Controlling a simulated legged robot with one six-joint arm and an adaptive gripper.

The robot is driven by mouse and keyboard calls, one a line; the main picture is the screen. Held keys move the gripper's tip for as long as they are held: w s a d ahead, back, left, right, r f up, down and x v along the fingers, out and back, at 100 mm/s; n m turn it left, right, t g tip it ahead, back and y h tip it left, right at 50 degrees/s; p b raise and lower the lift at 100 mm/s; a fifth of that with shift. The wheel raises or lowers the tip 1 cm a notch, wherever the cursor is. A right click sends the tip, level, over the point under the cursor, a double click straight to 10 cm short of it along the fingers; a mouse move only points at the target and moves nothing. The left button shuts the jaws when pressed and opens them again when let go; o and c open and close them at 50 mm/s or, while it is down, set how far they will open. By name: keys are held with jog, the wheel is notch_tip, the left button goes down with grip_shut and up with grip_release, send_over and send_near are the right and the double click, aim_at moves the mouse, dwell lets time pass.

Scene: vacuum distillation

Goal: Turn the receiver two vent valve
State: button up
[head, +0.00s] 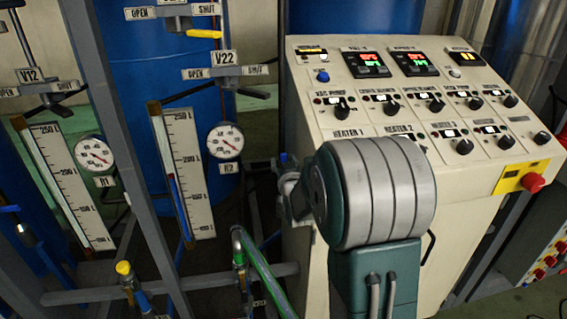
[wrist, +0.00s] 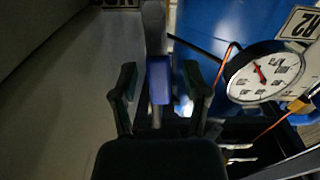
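In the wrist view, a blue-tipped grey lever (wrist: 159,80) lies between the two fingers of my gripper (wrist: 160,88), with a gap on either side. My gripper is open. In the head view, a small blue tip (head: 283,157) shows just above my gripper (head: 288,178), left of my arm's wrist. It stands right of the round R2 gauge (head: 225,141), which also shows in the wrist view (wrist: 264,72). I cannot read a vent label on this lever. My arm hides part of the area behind it.
The slanted control panel (head: 440,75) stands close on the right, with a red button (head: 532,182). The V22 label (head: 226,57) and level scale (head: 184,175) are to the left. Grey frame posts (head: 107,110) and a green pipe (head: 262,270) lie nearby.

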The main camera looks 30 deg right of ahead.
jog(key=v, duration=1.2)
jog(key=shift+a, duration=0.1)
jog(key=s+a+r+n+g+y, duration=0.1)
jog(key=s+a+g+y, duration=0.1)
jog(key=s+a+g, duration=0.4)
jog(key=s+a+r+n+g+y, duration=0.1)
jog(key=s+a+g+y, duration=0.2)
jog(key=s, duration=1.3)
jog(key=a+g, duration=0.2)
jog(key=a, duration=0.3)
jog(key=shift+s+a+g, duration=0.2)
jog(key=shift+a+g, duration=0.05)
jog(key=shift+g, duration=0.15)
